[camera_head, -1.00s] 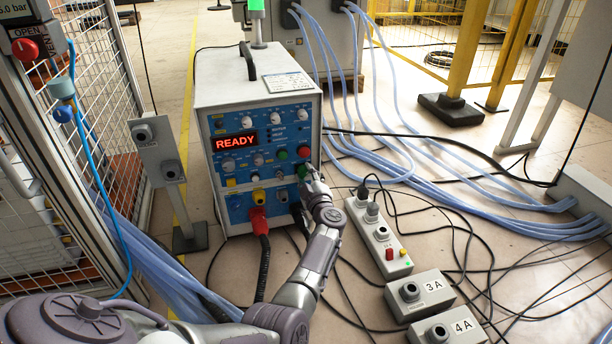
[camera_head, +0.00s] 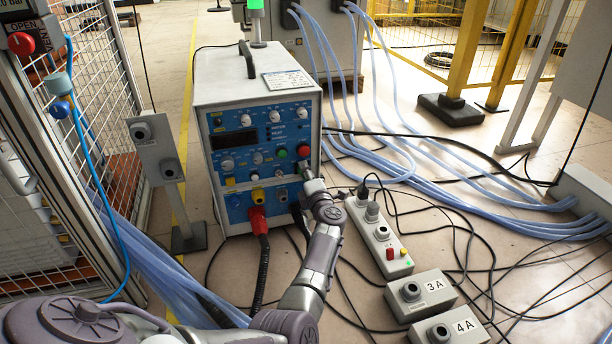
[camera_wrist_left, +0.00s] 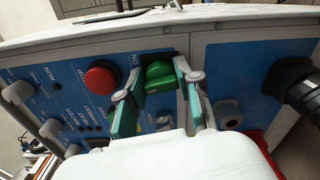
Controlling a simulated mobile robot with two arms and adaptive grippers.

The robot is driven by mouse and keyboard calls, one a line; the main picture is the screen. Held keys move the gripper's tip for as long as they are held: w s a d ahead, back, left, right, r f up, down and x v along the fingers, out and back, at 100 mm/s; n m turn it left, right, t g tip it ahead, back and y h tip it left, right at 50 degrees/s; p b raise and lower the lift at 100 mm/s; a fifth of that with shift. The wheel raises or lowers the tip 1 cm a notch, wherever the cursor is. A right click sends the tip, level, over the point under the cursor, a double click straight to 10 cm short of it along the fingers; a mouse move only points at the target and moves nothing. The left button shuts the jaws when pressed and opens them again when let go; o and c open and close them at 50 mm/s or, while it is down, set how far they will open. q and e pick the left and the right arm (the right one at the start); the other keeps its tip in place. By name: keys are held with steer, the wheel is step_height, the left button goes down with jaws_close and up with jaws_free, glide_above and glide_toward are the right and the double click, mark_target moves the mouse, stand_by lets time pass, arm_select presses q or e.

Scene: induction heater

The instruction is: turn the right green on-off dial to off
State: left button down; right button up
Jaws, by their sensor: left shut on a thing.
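The induction heater (camera_head: 250,90) is a white box with a blue front panel. The green on-off dial (camera_wrist_left: 158,73) is at the panel's right side, next to a red button (camera_wrist_left: 101,78) that also shows in the head view (camera_head: 303,150). My left gripper (camera_wrist_left: 157,84) is shut on the green dial, with its green-padded fingers on either side of it. In the head view my left gripper (camera_head: 307,174) reaches the panel's lower right and mostly hides the dial. The heater's display (camera_head: 235,142) is dark. My right gripper is not in view.
A red connector (camera_head: 257,217) and cable hang from the panel's lower front. A grey control box (camera_head: 381,235) and boxes marked 3 A (camera_head: 420,293) and 4 A (camera_head: 447,328) lie on the floor at right among black cables. A mesh fence (camera_head: 110,100) stands at left.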

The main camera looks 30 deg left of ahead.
arm_select(q)
steer(key=n+b, duration=0.2)
steer(key=n, duration=0.4)
steer(key=shift+n, duration=0.3)
stand_by(0.5)
steer(key=c, duration=0.8)
jaws_free()
steer(key=shift+o, duration=0.2)
steer(key=shift+r, duration=0.1)
